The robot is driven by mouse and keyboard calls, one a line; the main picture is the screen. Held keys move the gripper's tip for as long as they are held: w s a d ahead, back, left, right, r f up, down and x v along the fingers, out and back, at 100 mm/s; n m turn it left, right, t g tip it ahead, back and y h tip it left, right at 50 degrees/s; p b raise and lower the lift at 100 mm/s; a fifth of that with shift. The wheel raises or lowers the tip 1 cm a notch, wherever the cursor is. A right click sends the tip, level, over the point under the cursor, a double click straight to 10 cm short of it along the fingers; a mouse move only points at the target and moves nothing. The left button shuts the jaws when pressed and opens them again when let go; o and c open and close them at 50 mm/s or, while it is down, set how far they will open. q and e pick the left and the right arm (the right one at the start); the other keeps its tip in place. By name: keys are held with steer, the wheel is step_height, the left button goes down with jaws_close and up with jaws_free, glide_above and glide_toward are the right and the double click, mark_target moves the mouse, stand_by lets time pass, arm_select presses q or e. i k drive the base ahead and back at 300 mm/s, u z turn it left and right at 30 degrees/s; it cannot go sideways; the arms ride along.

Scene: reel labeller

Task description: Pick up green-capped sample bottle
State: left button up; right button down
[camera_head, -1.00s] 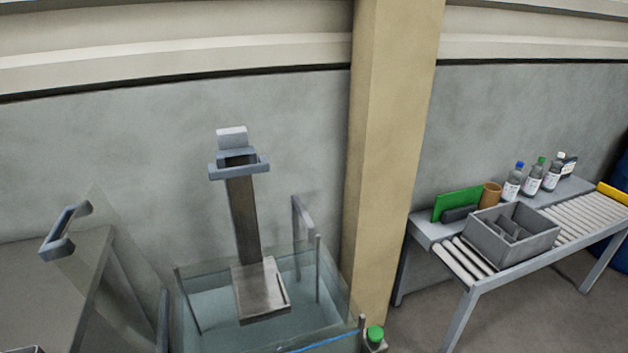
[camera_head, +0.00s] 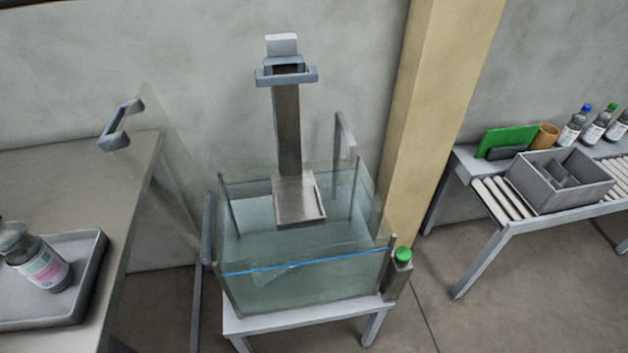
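The green-capped sample bottle (camera_head: 596,129) stands upright at the far right, on the back ledge of the roller conveyor. It is the middle one of three labelled bottles in a row, with a blue-capped bottle (camera_head: 572,130) to its left and another bottle (camera_head: 619,126) to its right, cut by the picture edge. Neither of my grippers is in view.
A glass water tank (camera_head: 300,258) on a stand fills the middle, with a green button (camera_head: 403,254) beside it. A grey divided box (camera_head: 553,194) sits on the conveyor. Floor is open between stand and conveyor.

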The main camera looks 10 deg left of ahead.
mark_target(26, 253)
steer(key=u, duration=1.8)
